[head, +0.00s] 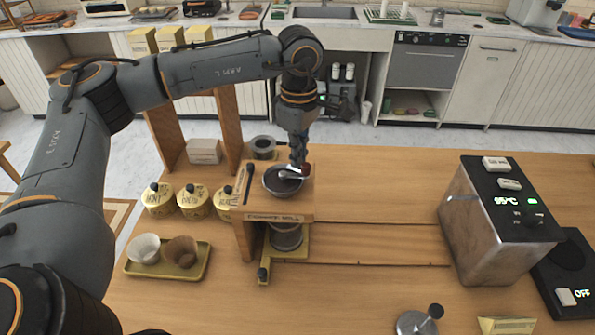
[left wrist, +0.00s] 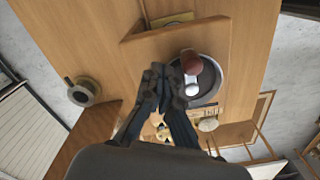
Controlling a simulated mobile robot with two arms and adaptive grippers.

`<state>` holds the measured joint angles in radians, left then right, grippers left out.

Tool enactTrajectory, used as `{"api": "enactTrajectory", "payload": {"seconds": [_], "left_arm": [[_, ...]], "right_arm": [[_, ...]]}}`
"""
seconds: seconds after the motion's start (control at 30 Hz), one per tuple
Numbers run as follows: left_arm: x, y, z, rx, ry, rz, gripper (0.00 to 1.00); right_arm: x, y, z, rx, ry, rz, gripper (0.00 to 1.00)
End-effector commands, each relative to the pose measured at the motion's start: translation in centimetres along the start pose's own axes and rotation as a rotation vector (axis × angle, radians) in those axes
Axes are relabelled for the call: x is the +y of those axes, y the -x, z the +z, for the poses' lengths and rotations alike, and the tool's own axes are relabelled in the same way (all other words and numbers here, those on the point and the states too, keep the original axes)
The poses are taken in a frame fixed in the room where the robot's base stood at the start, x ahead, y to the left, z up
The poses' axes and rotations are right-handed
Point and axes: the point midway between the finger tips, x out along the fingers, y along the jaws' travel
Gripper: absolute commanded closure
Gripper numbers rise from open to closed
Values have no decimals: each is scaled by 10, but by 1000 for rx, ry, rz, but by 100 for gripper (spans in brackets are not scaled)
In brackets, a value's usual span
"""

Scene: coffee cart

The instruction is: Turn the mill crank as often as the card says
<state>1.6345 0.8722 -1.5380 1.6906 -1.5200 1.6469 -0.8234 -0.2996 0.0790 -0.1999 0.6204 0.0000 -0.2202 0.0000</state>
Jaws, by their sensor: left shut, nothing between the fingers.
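The wooden coffee mill (head: 276,215) stands on the counter left of centre, with a dark round hopper (head: 280,188) on top. Its crank has a silver arm and a brown knob, which shows in the left wrist view (left wrist: 191,65). My left gripper (head: 297,163) points down over the hopper. Its fingers are shut and empty, close beside the crank knob in the left wrist view (left wrist: 165,72); I cannot tell whether they touch. A grey container (head: 286,237) sits in the mill's lower opening. I cannot make out a readable card. My right gripper is out of view.
Several yellow canisters (head: 160,198) and a tray (head: 203,265) with two cups are left of the mill. A metal water heater (head: 465,225) reading 95°C stands at right, near a dark scale (head: 566,262). A kettle-like lidded item (head: 417,323) is at the front.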

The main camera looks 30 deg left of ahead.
Motion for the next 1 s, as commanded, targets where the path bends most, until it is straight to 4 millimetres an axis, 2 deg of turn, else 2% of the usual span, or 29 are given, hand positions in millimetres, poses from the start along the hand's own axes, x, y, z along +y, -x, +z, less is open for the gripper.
{"api": "enactTrajectory", "payload": {"seconds": [0.27, 1.0], "left_arm": [[0, -1, 0, 0, 0, 0, 100], [0, 16, 0, 0, 0, 0, 100]], "right_arm": [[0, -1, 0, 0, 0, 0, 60], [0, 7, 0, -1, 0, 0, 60]]}}
